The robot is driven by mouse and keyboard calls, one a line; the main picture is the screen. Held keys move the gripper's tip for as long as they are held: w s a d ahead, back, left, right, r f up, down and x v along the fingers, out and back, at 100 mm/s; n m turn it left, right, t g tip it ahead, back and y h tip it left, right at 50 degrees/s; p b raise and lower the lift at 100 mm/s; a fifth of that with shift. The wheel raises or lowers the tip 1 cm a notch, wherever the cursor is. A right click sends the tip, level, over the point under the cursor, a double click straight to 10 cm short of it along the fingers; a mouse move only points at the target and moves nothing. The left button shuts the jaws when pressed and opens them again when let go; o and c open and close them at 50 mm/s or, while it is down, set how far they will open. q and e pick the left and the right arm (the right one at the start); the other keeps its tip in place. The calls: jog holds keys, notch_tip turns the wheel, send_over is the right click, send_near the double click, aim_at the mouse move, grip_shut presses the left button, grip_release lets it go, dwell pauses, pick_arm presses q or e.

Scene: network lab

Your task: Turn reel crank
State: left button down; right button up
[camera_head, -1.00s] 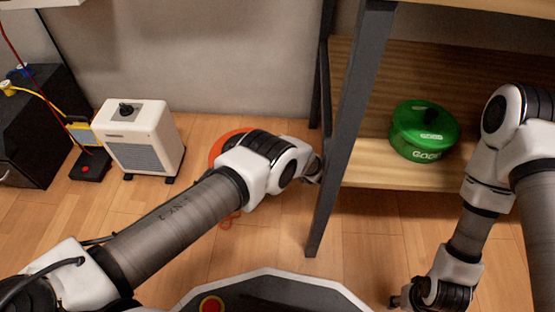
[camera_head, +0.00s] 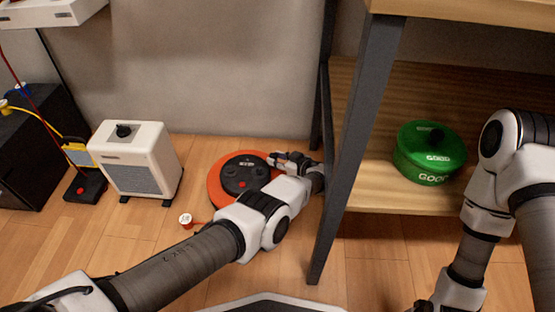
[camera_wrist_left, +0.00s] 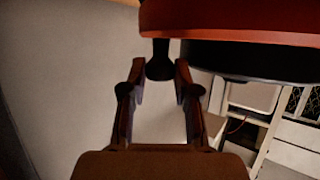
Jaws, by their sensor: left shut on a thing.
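The orange reel (camera_head: 214,186) with a black hub stands on the floor against the wall, left of the shelf leg. Its orange rim also shows in the left wrist view (camera_wrist_left: 235,22). A black crank knob (camera_wrist_left: 160,62) hangs below the rim there. My left gripper (camera_head: 273,159) is at the reel's right upper side. In the left wrist view its fingers (camera_wrist_left: 160,80) stand on both sides of the knob, shut on it. My right arm comes down at the right edge; its gripper is out of view.
A shelf leg (camera_head: 350,150) stands close to the right of my left wrist. A green round tin (camera_head: 430,160) sits on the lower shelf. A white heater-like box (camera_head: 135,165) stands left of the reel, and a small white-orange plug (camera_head: 186,220) lies between them.

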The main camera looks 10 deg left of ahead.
pick_arm(q)
jog(key=c, duration=1.1)
grip_release()
jog(key=shift+w+d+r, duration=0.2)
jog(key=shift+w+d, duration=0.05)
jog(key=shift+d, duration=0.2)
jog(key=shift+o, duration=1.1)
jog(key=shift+d, duration=0.15)
pick_arm(e)
jog(key=shift+d, duration=0.1)
pick_arm(q)
jog(key=shift+o, duration=0.2)
jog(key=shift+s+a+f, duration=0.1)
jog(key=shift+a+f, duration=0.05)
jog(key=shift+a, duration=0.1)
pick_arm(e)
jog(key=shift+r, duration=0.1)
